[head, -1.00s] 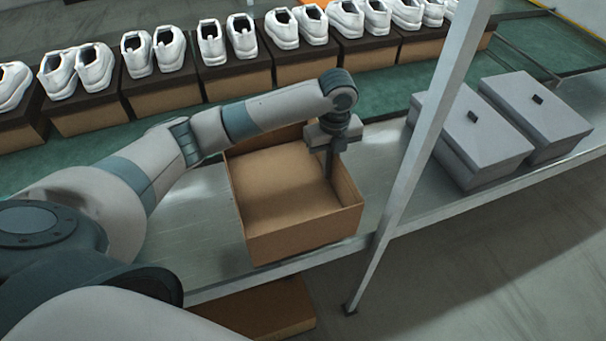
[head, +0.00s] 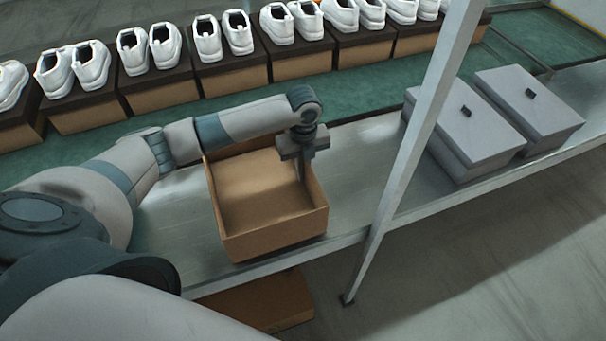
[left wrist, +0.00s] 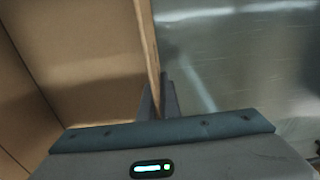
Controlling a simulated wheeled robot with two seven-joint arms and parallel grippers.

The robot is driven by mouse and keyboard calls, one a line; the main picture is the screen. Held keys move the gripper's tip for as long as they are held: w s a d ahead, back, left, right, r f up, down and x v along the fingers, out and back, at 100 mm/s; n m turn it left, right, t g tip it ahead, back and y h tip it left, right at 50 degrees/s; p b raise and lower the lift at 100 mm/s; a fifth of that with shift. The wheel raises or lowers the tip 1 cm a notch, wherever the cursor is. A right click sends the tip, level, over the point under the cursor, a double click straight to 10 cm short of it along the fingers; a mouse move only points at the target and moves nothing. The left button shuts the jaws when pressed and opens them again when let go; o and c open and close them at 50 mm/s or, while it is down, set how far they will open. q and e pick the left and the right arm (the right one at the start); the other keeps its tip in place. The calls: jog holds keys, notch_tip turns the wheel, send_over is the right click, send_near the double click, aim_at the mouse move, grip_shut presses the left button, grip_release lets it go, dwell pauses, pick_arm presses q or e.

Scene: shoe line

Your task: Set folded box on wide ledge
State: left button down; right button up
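The folded box (head: 268,228) is an open-topped brown cardboard box on the wide metal ledge (head: 365,190), its front bottom close to the ledge's front edge. It seems to rest on the ledge, though a small gap beneath cannot be ruled out. My left gripper (head: 301,176) reaches down at the box's right wall. In the left wrist view the fingers of this gripper (left wrist: 158,92) stand on both sides of the box's wall (left wrist: 147,45), closed on it. The box is empty as far as I can see. My right gripper is not in view.
A slanted metal post (head: 408,165) stands right of the box. Two grey lidded boxes (head: 465,130) (head: 530,105) sit on the ledge beyond it. Behind runs a green conveyor (head: 375,88) with white shoes on boxes. Another brown box (head: 262,302) lies below the ledge.

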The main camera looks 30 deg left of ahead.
pick_arm(q)
jog(key=shift+f, duration=1.2)
jog(key=c, duration=2)
grip_release()
notch_tip(320, 180, up, 12)
jog(key=shift+r+b, duration=0.15)
jog(key=shift+b, duration=0.7)
